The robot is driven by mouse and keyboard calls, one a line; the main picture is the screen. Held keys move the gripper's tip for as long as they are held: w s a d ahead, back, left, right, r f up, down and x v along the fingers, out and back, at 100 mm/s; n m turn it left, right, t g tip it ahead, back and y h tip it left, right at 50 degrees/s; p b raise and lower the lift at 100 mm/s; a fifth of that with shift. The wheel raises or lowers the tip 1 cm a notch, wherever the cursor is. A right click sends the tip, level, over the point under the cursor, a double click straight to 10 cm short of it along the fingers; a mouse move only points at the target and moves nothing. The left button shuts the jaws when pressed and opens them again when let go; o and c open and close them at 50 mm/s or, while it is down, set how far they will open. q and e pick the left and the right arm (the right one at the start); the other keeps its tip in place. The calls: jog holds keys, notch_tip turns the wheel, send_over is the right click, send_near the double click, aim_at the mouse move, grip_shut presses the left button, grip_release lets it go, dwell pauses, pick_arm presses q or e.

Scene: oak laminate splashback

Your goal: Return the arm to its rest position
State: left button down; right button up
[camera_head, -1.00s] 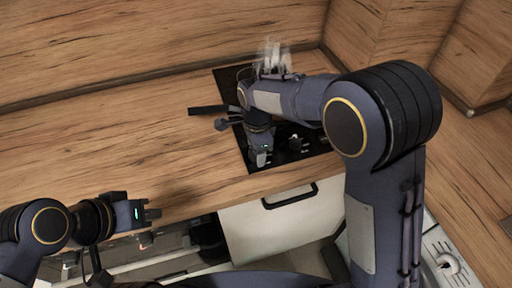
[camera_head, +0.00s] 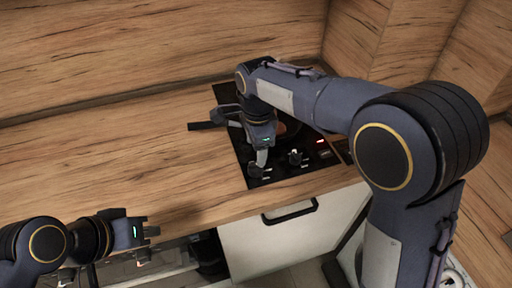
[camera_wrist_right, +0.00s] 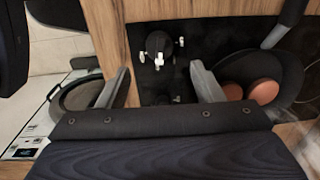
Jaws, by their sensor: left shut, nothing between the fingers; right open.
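My right arm reaches in from the right in the head view and bends down over the black hob (camera_head: 238,152). My right gripper (camera_head: 262,158) hangs low over the hob's front part, by the knobs. In the right wrist view its two fingers (camera_wrist_right: 160,70) stand wide apart with nothing held between them. A white-marked knob (camera_wrist_right: 158,46) shows beyond the gap. My left gripper (camera_head: 146,232) is shut and empty, in front of the counter at the lower left.
A dark pan (camera_wrist_right: 290,62) with reddish-brown round pieces (camera_wrist_right: 263,91) sits on the hob. A black handle (camera_head: 205,126) sticks out over the wooden counter (camera_head: 120,165). A white drawer front (camera_head: 295,225) with a dark handle is below. The counter's left part is clear.

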jog(key=s+d+r+n+t+y, duration=0.15)
jog(key=s+d+n, duration=0.25)
jog(key=s+d, duration=0.45)
jog(key=s+d+r+n+t+y, duration=0.1)
jog(key=s+d+r+n+y, duration=0.25)
jog(key=s+d, duration=0.5)
jog(key=s+d+f+n+t+h, duration=0.1)
jog(key=s+d+f+n+t, duration=0.1)
jog(key=s+n, duration=0.3)
jog(key=shift+s+d+f+t, duration=0.35)
jog(key=shift+s+d+f, duration=0.35)
